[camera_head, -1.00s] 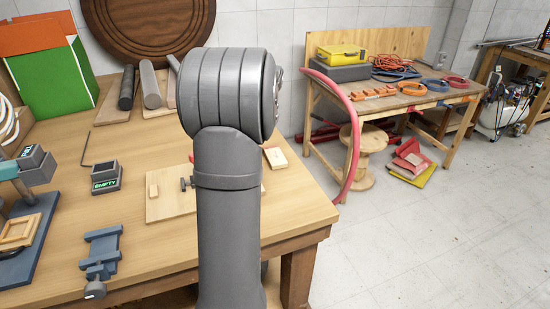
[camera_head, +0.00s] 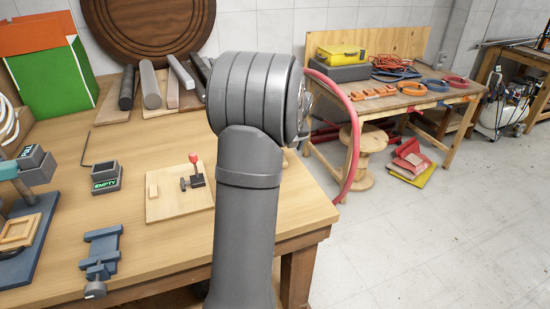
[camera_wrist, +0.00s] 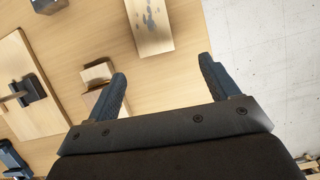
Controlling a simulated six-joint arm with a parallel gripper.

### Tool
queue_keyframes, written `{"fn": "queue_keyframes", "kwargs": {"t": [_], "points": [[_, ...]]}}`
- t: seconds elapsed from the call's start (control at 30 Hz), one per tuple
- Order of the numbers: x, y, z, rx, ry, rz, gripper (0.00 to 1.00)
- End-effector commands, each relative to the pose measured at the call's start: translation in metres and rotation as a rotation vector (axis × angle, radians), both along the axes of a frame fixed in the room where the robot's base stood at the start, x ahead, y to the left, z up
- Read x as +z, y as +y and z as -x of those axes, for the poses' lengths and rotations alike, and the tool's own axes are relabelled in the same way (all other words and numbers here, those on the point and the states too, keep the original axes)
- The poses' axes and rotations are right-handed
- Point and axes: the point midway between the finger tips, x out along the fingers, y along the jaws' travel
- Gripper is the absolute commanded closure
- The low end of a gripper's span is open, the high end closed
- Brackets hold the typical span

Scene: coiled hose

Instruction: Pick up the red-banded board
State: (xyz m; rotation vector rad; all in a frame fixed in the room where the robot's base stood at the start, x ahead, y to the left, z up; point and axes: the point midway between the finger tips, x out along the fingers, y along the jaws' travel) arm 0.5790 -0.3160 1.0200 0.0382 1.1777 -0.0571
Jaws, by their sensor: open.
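I cannot make out a red band on any board in these views. In the wrist view, a pale board with grey blotches (camera_wrist: 150,24) lies on the table beyond my fingertips, cut off by the top edge. A small wooden block (camera_wrist: 97,74) lies by the left finger. My gripper (camera_wrist: 162,70) is open, with nothing seen between its two blue-grey fingers. The table's edge runs close by the right finger. In the head view my own arm hides my gripper and part of the table's right side.
A wooden base (camera_head: 165,209) carries a red-handled clamp (camera_head: 195,172). A blue-grey vise (camera_head: 101,250) and a box marked EMPTY (camera_head: 106,176) stand to the left. Several bars lie at the back. A red hose (camera_head: 352,145) hangs beyond the table's right edge.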

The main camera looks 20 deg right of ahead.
Motion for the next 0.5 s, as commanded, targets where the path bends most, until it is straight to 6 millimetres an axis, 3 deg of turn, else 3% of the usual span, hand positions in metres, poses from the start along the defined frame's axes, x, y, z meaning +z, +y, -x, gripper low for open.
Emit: {"fn": "queue_keyframes", "kwargs": {"t": [0.1, 0.5], "points": [[-0.020, 0.000, -0.008, 0.000, 0.002, -0.001, 0.20], [-0.045, 0.004, -0.023, 0.003, 0.002, -0.001, 0.20]]}}
